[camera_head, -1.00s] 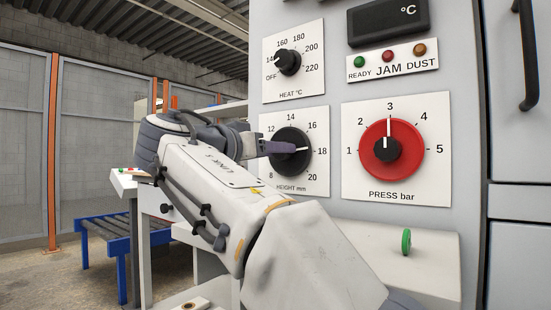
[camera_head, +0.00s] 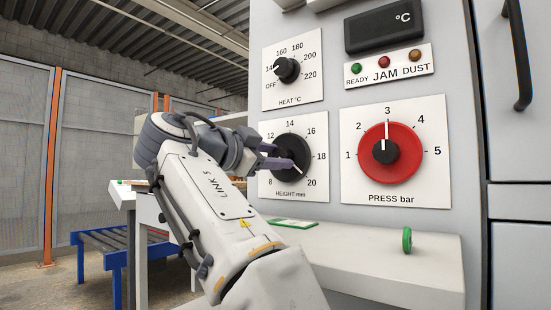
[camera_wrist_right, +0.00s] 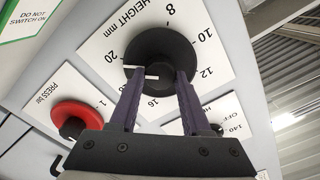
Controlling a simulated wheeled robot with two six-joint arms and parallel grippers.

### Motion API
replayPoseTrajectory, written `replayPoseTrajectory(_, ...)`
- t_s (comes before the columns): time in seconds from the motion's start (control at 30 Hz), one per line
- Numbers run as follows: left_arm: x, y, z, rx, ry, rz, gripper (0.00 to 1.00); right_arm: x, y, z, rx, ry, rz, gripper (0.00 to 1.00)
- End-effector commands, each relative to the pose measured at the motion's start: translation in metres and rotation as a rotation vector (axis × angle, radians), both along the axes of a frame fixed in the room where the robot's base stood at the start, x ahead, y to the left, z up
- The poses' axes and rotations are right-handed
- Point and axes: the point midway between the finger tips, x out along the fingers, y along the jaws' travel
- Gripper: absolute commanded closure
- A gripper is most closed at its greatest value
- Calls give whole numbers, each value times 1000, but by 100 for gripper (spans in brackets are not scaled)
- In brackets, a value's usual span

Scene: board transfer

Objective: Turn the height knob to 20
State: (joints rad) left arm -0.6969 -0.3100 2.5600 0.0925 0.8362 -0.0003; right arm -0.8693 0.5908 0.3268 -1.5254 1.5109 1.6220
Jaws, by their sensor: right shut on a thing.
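The black height knob (camera_head: 292,149) sits on a white plate (camera_head: 265,190) marked 8 to 20 mm. Its white pointer line points down and right, at or close to the 20 mark. My right gripper (camera_head: 284,156) has its purple fingers at the knob and is shut on it. In the right wrist view the two fingers (camera_wrist_right: 159,76) lie on either side of the central grip of the knob (camera_wrist_right: 160,50), and the pointer lies beside the left finger toward 20. The fingers hide part of the scale. My left gripper is not in view.
The heat knob (camera_head: 287,69) is just above and the red press knob (camera_head: 384,150) just to the right. Below is a pale ledge (camera_head: 350,250) with a green ring (camera_head: 407,240) standing on it. A blue roller conveyor (camera_head: 105,240) stands at the left.

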Motion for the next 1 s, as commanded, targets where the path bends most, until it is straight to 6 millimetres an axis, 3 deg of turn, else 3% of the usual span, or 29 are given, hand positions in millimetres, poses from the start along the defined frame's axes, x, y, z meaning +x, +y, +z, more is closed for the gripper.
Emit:
replayPoseTrajectory(0.77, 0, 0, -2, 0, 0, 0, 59, -1, -2, -2, 80, -53, -7, 100)
replayPoseTrajectory(0.8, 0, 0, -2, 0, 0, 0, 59, -1, -2, -2, 80, -53, -7, 37)
replayPoseTrajectory(0.83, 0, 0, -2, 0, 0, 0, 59, -1, -2, -2, 80, -53, -7, 26)
replayPoseTrajectory(1.0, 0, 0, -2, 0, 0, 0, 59, -1, -1, -1, 78, -54, -4, 22)
